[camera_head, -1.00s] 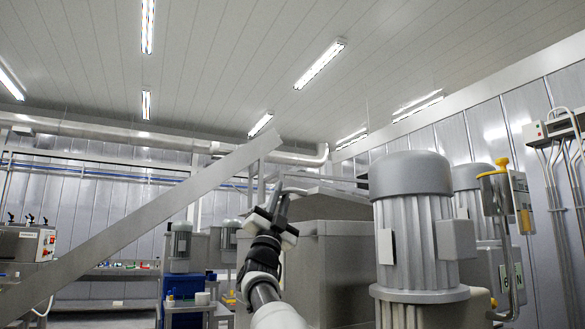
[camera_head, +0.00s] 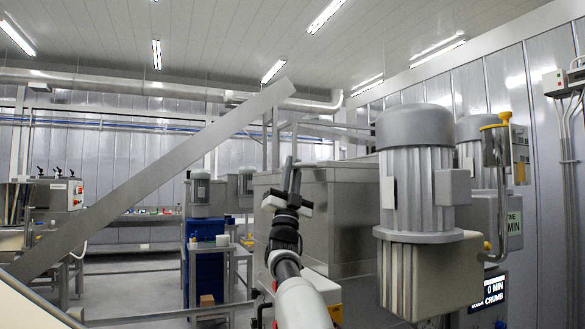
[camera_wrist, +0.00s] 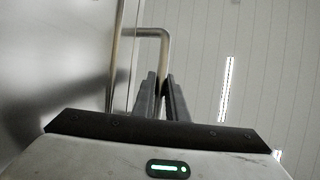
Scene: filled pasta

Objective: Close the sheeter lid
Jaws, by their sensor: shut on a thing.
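My gripper (camera_head: 292,172) is raised in front of a large grey steel housing (camera_head: 340,215), with its fingers pointing up. In the wrist view, the fingers (camera_wrist: 163,85) are closed around the end of a bent metal tube handle (camera_wrist: 150,31). A smooth grey metal panel (camera_wrist: 55,60), which looks like the sheeter lid, fills the left of that view beside the handle. In the head view the handle is too small to make out at the fingers, and I cannot clearly tell the lid from the housing and the bars above it.
A ribbed grey motor (camera_head: 415,165) stands close on the right. A long sloping metal beam (camera_head: 150,180) crosses the left side. A blue cabinet (camera_head: 203,260) and a work shelf (camera_head: 140,217) are farther back. Open floor shows at the left.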

